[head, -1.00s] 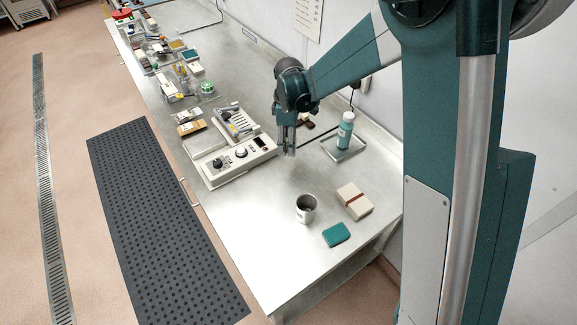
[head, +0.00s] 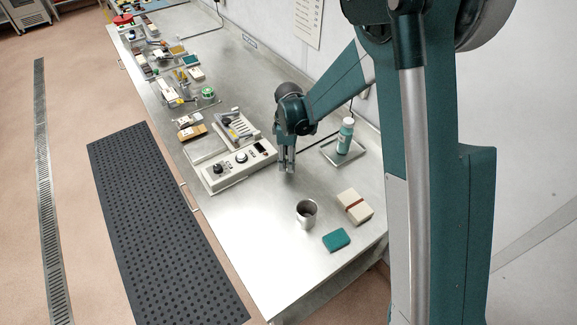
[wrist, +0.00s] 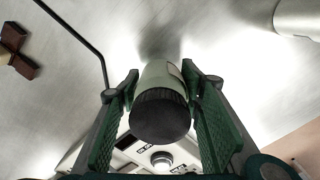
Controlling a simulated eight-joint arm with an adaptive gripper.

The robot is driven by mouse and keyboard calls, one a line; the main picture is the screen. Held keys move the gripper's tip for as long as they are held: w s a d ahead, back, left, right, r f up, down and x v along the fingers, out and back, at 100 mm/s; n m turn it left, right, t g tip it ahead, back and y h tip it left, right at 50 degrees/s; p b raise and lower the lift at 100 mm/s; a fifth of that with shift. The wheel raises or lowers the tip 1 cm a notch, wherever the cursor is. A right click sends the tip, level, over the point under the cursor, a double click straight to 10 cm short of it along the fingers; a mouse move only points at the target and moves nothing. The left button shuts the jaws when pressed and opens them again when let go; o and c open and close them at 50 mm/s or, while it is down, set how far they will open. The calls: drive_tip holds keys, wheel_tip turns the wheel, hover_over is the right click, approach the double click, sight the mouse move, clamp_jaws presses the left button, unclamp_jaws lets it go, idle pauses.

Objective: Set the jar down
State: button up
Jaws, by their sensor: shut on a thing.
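The jar (wrist: 163,84) has a pale body and a dark round lid (wrist: 159,117) that faces the wrist camera. My gripper (wrist: 160,92) is shut on it, with a green finger pad on either side of the body. In the head view my gripper (head: 287,170) points down over the steel bench, just right of the control box. The jar is hard to make out there between the fingers. A shadow lies by the jar's far end in the wrist view. I cannot tell whether its base touches the bench.
The control box (head: 230,173) is close to my gripper. A metal cup (head: 306,214), a teal block (head: 337,239) and a banded beige box (head: 355,206) stand nearer the front. Bare bench (head: 250,215) lies left of the cup.

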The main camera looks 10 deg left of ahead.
drive_tip(key=shift+f, duration=0.15)
drive_tip(key=shift+f, duration=1.75)
drive_tip(key=shift+f, duration=0.15)
drive_tip(key=o, duration=1)
drive_tip(key=shift+r, duration=0.2)
drive_tip(key=shift+r, duration=6)
